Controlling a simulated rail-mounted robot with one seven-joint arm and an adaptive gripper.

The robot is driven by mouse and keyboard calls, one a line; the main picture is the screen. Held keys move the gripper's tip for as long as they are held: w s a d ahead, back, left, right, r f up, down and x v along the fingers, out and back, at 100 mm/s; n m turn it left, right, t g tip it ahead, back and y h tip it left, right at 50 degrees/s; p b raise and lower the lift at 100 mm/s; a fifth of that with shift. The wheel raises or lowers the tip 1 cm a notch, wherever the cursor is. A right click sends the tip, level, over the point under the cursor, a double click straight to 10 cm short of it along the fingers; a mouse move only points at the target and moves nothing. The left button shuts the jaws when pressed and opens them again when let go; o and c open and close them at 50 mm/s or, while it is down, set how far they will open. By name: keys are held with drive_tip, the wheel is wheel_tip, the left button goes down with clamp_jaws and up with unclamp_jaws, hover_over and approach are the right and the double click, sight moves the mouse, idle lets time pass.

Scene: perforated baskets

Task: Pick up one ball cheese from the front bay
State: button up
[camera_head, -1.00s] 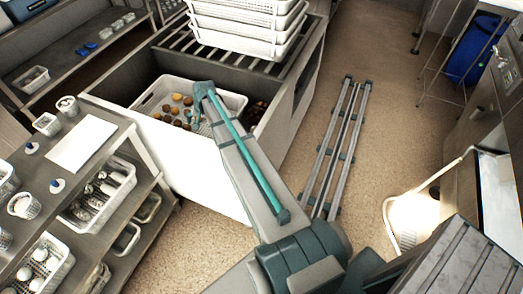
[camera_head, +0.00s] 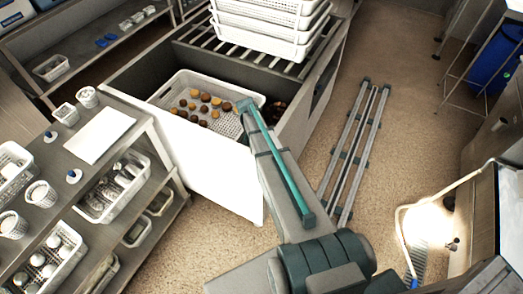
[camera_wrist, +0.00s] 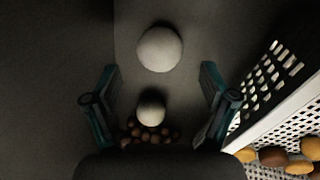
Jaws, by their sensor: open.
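Two pale round balls, which look like ball cheeses, lie in a dark bay in the wrist view: one (camera_wrist: 159,48) further up the picture, and a smaller-looking one (camera_wrist: 151,107) between my fingers' sides. My gripper (camera_wrist: 160,100) is open and empty, with one finger on each side of the lower ball; I see no contact. In the head view my arm reaches to the right edge of the white basket, and the gripper itself is hidden behind the arm and bin wall.
Small brown balls (camera_wrist: 150,133) cluster below the lower pale ball. A white perforated basket (camera_wrist: 285,95) with brown and yellow balls stands close to the right finger. The big bin's white front wall (camera_head: 205,170) and stacked white baskets (camera_head: 270,30) border the space.

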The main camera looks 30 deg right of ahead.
drive_tip(key=shift+p+x, duration=1.4)
drive_tip(key=shift+x, duration=1.2)
drive_tip(key=shift+c, duration=0.3)
drive_tip(key=c, duration=1.2)
drive_tip(key=shift+c, duration=0.2)
drive_tip(key=shift+r, duration=0.15)
